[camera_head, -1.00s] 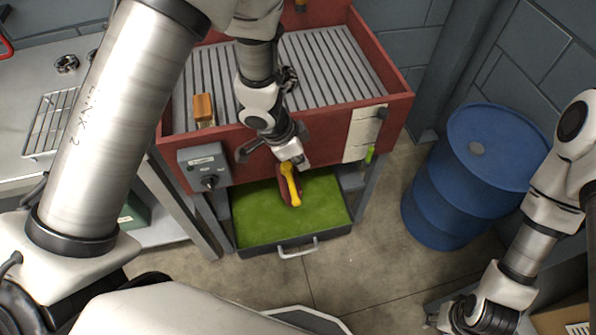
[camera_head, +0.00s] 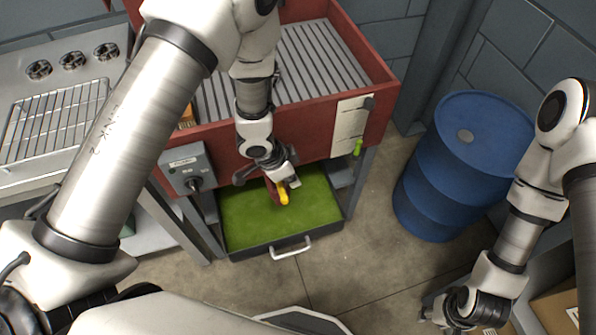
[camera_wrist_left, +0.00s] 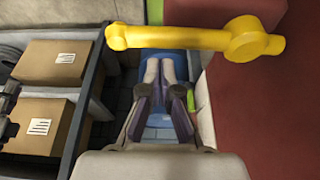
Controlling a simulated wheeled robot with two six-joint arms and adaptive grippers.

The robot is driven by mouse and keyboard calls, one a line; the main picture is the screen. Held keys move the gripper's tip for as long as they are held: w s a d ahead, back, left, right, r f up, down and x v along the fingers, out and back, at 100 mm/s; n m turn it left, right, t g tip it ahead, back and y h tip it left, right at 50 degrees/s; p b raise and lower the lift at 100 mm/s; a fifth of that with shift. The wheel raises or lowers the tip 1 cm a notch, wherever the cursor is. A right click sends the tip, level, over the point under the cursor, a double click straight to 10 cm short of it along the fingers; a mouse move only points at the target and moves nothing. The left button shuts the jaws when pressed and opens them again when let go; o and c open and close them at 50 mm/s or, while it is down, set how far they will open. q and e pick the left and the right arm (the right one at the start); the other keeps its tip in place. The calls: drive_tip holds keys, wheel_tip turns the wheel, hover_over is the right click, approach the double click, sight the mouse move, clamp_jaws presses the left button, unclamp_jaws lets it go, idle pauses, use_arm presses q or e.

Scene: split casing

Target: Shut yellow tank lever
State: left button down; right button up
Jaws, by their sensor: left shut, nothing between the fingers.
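The yellow lever (camera_head: 284,194) is on the front of the red tank (camera_head: 310,140), above the green tray, partly hidden by my left gripper. In the left wrist view the yellow lever (camera_wrist_left: 180,39) runs across the top, its round hub to the right against a red surface. My left gripper (camera_head: 289,182) is shut and empty, close to the lever. In the left wrist view its fingertips (camera_wrist_left: 160,68) lie just below the lever's bar; I cannot tell if they touch. My right gripper (camera_head: 436,308) hangs low at the right, its fingers unclear.
A green-bottomed drawer tray (camera_head: 292,249) stands under the tank. A grey switch box (camera_head: 186,168) is on the tank front, left of the lever. A blue drum (camera_head: 465,170) stands to the right. Cardboard boxes (camera_head: 556,308) are at lower right. Open floor lies in front.

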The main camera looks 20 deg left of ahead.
sight(281, 188)
use_arm(q)
drive_tip(key=shift+s+a+f, duration=0.1)
drive_tip(key=shift+s+a, duration=0.25)
drive_tip(key=shift+a, duration=0.25)
use_arm(e)
drive_tip(key=shift+f, duration=0.15)
use_arm(q)
drive_tip(key=shift+s+a+m+p, duration=0.25)
drive_tip(key=shift+m+p, duration=0.25)
use_arm(e)
drive_tip(key=shift+r, duration=0.6)
use_arm(q)
drive_tip(key=shift+s+a+m+p, duration=0.15)
drive_tip(key=shift+m+p, duration=0.15)
drive_tip(key=shift+p, duration=0.1)
drive_tip(key=shift+s+a+r+m+g+p, duration=0.2)
drive_tip(key=shift+s+a+m+g+p, duration=0.25)
drive_tip(key=shift+m+p, duration=0.45)
drive_tip(key=shift+s+a+f+p, duration=0.15)
drive_tip(key=shift+a+p, duration=0.65)
drive_tip(key=shift+a, duration=0.6)
drive_tip(key=shift+s+a+f+p, duration=0.1)
drive_tip(key=shift+a+p, duration=0.7)
drive_tip(key=shift+a, duration=0.55)
use_arm(e)
wheel_tip(281, 188, up, 6)
drive_tip(key=a, duration=0.2)
drive_tip(key=shift+s+f, duration=0.15)
drive_tip(key=shift+s, duration=0.3)
